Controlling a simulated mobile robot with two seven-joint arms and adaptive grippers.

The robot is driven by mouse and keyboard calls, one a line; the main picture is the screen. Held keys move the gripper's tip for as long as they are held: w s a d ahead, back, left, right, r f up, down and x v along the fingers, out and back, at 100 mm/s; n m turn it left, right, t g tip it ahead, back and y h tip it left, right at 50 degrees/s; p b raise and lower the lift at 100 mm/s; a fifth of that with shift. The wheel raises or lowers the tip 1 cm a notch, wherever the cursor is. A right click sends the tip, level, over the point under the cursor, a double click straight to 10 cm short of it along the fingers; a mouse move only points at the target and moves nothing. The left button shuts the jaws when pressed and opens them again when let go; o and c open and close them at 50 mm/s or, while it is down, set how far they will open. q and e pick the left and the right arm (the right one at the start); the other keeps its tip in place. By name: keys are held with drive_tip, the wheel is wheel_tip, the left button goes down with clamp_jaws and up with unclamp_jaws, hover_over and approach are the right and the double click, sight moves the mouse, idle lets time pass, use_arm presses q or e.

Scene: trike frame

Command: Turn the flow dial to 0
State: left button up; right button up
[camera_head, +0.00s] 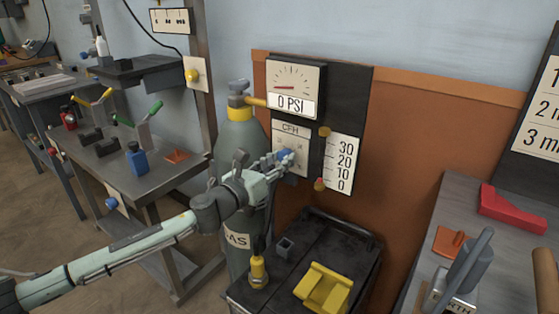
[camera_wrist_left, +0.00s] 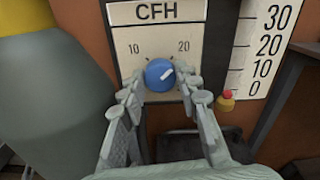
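The flow dial (camera_head: 285,154) is a round blue knob on the CFH panel (camera_head: 281,137). In the left wrist view, the dial (camera_wrist_left: 158,76) has a white mark pointing up and right, towards the printed 20; 10 is printed on the left. My left gripper (camera_head: 282,164) is at the panel in front of the dial. In the left wrist view, the fingers of my left gripper (camera_wrist_left: 162,86) stand on both sides of the dial, apparently with small gaps. The dial's lower front is close between the fingertips. My right gripper is not in view.
A 0 to 30 scale (camera_head: 342,163) is right of the panel, with a red and yellow float (camera_head: 320,185) near its bottom. A gauge (camera_head: 293,90) above reads 0 PSI. A gas cylinder (camera_head: 240,134) stands close left. A black cart (camera_head: 339,238) with a yellow part (camera_head: 323,288) is below.

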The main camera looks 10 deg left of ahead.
use_arm(q)
drive_tip(key=c, duration=0.5)
drive_tip(key=shift+n, duration=0.3)
